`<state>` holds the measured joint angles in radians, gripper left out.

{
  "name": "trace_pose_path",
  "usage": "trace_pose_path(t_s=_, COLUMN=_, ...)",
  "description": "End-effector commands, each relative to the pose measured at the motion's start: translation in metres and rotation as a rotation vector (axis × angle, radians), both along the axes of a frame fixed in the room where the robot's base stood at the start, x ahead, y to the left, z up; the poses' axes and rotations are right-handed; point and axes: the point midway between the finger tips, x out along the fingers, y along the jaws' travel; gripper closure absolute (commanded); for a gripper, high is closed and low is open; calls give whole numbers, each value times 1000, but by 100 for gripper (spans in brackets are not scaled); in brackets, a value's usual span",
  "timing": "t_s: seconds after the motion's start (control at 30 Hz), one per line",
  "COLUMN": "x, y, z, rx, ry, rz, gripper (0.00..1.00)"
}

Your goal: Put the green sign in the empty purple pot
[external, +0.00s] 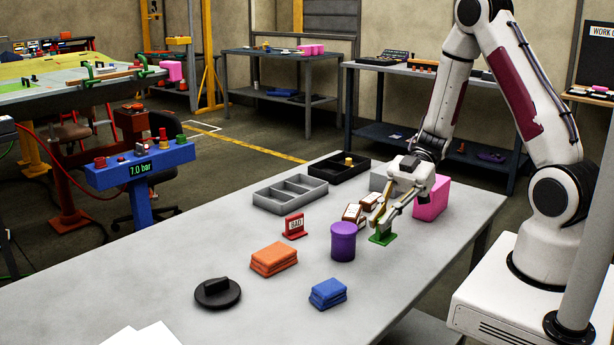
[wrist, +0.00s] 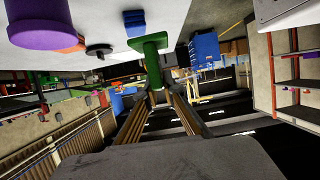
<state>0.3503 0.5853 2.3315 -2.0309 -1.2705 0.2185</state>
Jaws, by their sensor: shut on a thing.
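The green sign (external: 383,238) is a small green base with an upright part held in my gripper. My gripper (external: 382,218) points down and is shut on its upper part. The wrist view also shows the green sign (wrist: 148,46) between my gripper's fingertips (wrist: 158,97). I cannot tell whether its base touches the table. The purple pot (external: 343,242) stands upright just left of the sign. It also shows at the top left of the wrist view (wrist: 42,25). Its inside is not visible.
A red "BAD" sign (external: 294,226), orange blocks (external: 273,260), blue blocks (external: 328,293) and a black lidlike disc (external: 217,293) lie on the grey table (external: 150,275). Brown-and-white blocks (external: 353,213) and a pink block (external: 432,200) are close to my gripper. Trays (external: 290,193) stand behind.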

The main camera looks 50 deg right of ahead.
Motion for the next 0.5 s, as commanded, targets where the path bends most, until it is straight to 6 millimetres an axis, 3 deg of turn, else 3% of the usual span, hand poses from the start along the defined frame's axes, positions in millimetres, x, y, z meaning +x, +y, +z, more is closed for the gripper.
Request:
trace_pose_path(t_s=0.17, x=16, y=-2, z=15, rx=-1, ry=-6, rz=-24, gripper=100)
trace_pose_path(t_s=0.5, x=90, y=-12, z=66, rx=-2, ry=-8, rz=-261, gripper=100)
